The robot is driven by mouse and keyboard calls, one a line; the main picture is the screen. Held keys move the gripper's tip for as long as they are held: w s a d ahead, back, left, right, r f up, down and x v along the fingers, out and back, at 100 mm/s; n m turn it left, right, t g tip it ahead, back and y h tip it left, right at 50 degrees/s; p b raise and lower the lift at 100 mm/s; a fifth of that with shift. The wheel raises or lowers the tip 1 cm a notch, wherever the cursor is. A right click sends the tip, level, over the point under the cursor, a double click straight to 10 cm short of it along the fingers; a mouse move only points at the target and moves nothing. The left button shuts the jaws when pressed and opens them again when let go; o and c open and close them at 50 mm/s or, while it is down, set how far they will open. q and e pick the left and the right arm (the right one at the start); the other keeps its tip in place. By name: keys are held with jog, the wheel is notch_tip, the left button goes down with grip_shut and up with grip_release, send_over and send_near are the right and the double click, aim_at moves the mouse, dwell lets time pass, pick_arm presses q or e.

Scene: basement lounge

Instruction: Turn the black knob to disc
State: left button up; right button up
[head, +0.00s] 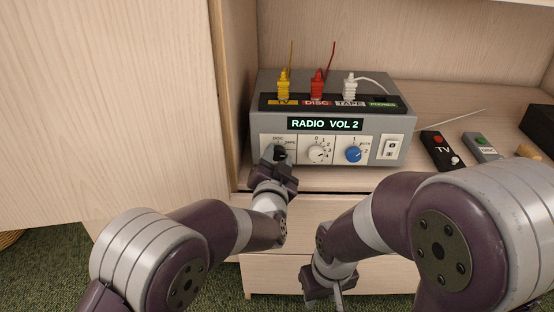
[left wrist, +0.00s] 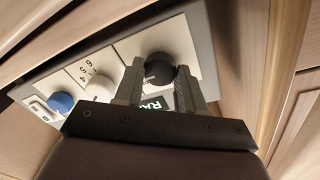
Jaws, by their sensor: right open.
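The black knob (left wrist: 159,68) is on a white panel at the left end of the grey radio's front (head: 331,173). In the head view my left gripper (head: 279,164) covers most of this knob; the labels DISC and TAPE show above it. In the left wrist view the two fingers (left wrist: 159,82) are apart, one on each side of the knob. Whether they press on it I cannot tell, and the knob's pointer is not clear. The display (head: 325,124) reads RADIO VOL 2. My right gripper (head: 328,287) is open and empty, low in front of the drawers.
A white knob (head: 317,154), a blue knob (head: 354,154) and a white switch (head: 391,148) sit to the right. Yellow, red and white plugs (head: 349,87) stand on top. Remotes (head: 440,150) lie at right. A wooden panel (head: 120,100) closes off the left.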

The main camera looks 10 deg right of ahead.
pick_arm(q)
jog(key=shift+n, duration=0.3)
jog(key=n, duration=0.3)
jog(key=shift+f+n, duration=0.15)
jog(key=shift+n, duration=0.15)
jog(key=n, duration=0.4)
jog(key=shift+f+n+t+b, duration=0.1)
jog(key=shift+n+t+b, duration=0.2)
jog(key=shift+b, duration=0.05)
jog(key=n+b, duration=0.1)
jog(key=n, duration=0.3)
jog(key=shift+f+n, duration=0.1)
jog(key=shift+n, duration=0.3)
jog(key=shift+n+y+b, duration=0.5)
jog(key=shift+n+b, duration=0.4)
jog(key=shift+n, duration=1.6)
jog(key=o, duration=1.1)
jog(key=shift+c, duration=0.2)
jog(key=shift+s, duration=0.1)
